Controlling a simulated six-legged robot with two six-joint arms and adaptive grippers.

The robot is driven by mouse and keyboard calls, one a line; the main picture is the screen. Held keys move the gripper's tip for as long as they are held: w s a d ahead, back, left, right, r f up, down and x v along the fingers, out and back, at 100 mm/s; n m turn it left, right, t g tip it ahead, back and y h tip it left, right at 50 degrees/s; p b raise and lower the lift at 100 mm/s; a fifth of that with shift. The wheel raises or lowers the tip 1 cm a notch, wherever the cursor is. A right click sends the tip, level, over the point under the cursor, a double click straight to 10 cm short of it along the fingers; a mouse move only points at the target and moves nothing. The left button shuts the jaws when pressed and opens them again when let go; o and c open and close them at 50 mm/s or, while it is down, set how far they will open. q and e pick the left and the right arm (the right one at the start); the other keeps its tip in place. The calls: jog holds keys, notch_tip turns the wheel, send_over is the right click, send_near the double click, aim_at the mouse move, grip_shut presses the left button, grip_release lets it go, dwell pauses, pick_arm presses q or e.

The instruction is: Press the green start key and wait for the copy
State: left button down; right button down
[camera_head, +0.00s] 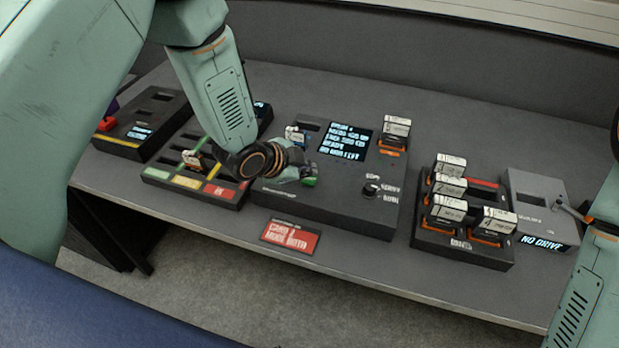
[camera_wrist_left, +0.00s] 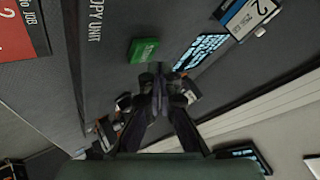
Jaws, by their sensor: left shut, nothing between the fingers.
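The copy unit (camera_head: 330,205) is a dark box in the middle of the bench. Its lit screen (camera_head: 345,142) has several lines of text; one appears to read READY. The green start key (camera_head: 309,182) is on its top near the front edge, partly hidden by my left gripper (camera_head: 303,173). In the left wrist view the green key (camera_wrist_left: 143,50) lies just beyond my closed, empty fingertips (camera_wrist_left: 155,72); I cannot tell whether they touch it. Cartridges stand in the unit at its back left (camera_head: 296,135) and back right (camera_head: 394,132). My right gripper (camera_head: 570,210) is partly visible at the right edge.
A rack (camera_head: 465,250) with several white-labelled cartridges stands right of the unit. Beside it is a grey box (camera_head: 540,205) reading NO DRIVE. A coloured-label tray (camera_head: 180,182) and another dark box (camera_head: 150,120) stand left. A red card (camera_head: 290,237) lies at the bench front.

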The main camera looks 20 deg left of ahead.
pick_arm(q)
jog(key=shift+d+f, duration=0.15)
jog(key=shift+f, duration=0.15)
jog(key=shift+f, duration=0.1)
dwell(0.3)
jog(key=shift+f+b, duration=0.5)
jog(key=shift+b, duration=0.05)
dwell(0.3)
jog(key=shift+r, duration=0.2)
jog(key=shift+r+p, duration=0.8)
